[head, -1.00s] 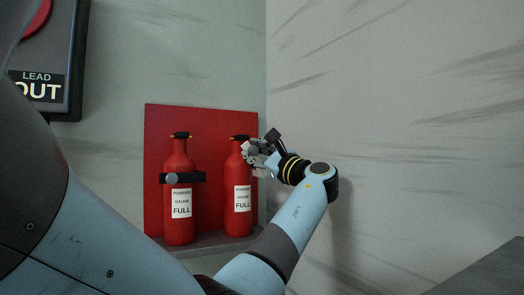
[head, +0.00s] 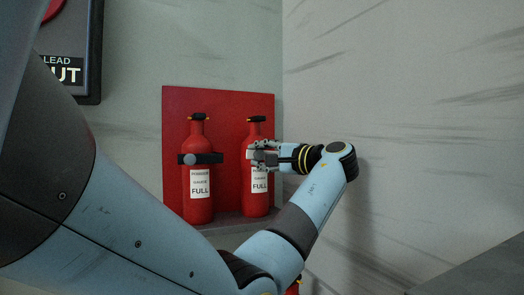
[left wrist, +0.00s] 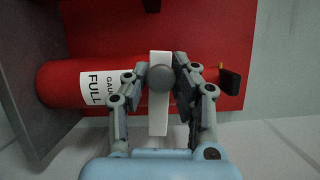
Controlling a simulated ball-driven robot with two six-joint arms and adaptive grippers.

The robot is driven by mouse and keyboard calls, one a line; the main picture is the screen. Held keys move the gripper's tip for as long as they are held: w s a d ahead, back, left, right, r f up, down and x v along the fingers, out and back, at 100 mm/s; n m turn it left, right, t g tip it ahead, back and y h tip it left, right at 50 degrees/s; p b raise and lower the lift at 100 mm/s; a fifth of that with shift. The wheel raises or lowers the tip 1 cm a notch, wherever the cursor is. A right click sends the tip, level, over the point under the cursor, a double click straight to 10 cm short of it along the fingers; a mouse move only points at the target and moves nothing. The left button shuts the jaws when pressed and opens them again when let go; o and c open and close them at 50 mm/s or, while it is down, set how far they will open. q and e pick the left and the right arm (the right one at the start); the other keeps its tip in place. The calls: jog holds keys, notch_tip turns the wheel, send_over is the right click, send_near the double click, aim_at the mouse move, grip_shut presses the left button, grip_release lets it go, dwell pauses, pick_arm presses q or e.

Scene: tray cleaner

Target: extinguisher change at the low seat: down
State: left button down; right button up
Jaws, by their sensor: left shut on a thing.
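Two red extinguishers with FULL labels stand side by side against a red board, the left one (head: 198,180) and the right one (head: 257,200). A dark band (head: 202,158) with a round grey knob crosses the left one. My left gripper (head: 262,153) is in front of the right one, level, coming from its right side. In the left wrist view, my left gripper (left wrist: 160,88) is shut around a round grey knob (left wrist: 160,77) on a pale bar (left wrist: 159,125) across the right extinguisher. The fingers partly hide that extinguisher's label. My right gripper is not in view.
The red board (head: 228,108) has a grey ledge (head: 230,220) under the extinguishers. A pale wall (head: 420,120) stands close on the right. A dark panel (head: 88,55) hangs at upper left. A red thing (head: 294,288) shows partly behind my arm at the bottom.

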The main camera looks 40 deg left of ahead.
pick_arm(q)
jog(key=shift+f+n, duration=0.4)
jog(key=shift+f, duration=0.05)
jog(key=shift+h, duration=0.3)
jog(key=c, duration=1.1)
grip_release()
jog(key=d, duration=0.7)
jog(key=shift+d, duration=0.3)
